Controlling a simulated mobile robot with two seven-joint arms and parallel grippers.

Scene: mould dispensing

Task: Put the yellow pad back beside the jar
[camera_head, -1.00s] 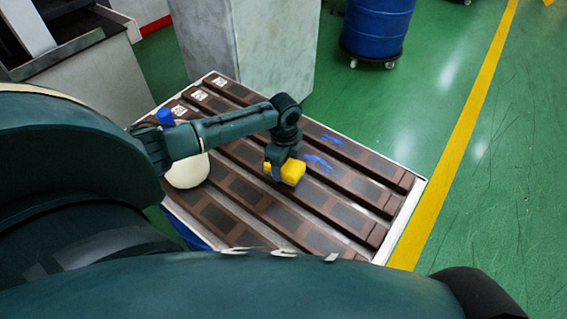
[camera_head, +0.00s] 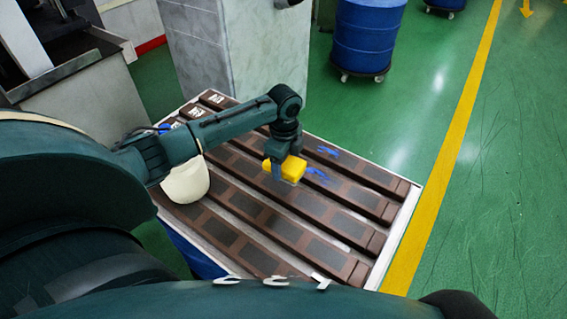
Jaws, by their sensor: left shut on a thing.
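The yellow pad (camera_head: 291,169) is a small bright block held in the air over the middle of the slatted table. My left gripper (camera_head: 279,166) is shut on it, pointing down from the end of my left arm. My right gripper is not in view.
The table (camera_head: 402,238) has brown bars with dark inset plates and a pale rim. Blue marks (camera_head: 317,174) lie on the bars right of the pad. A grey block (camera_head: 236,50) stands behind, and a blue drum (camera_head: 366,36) on casters stands beyond on green floor.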

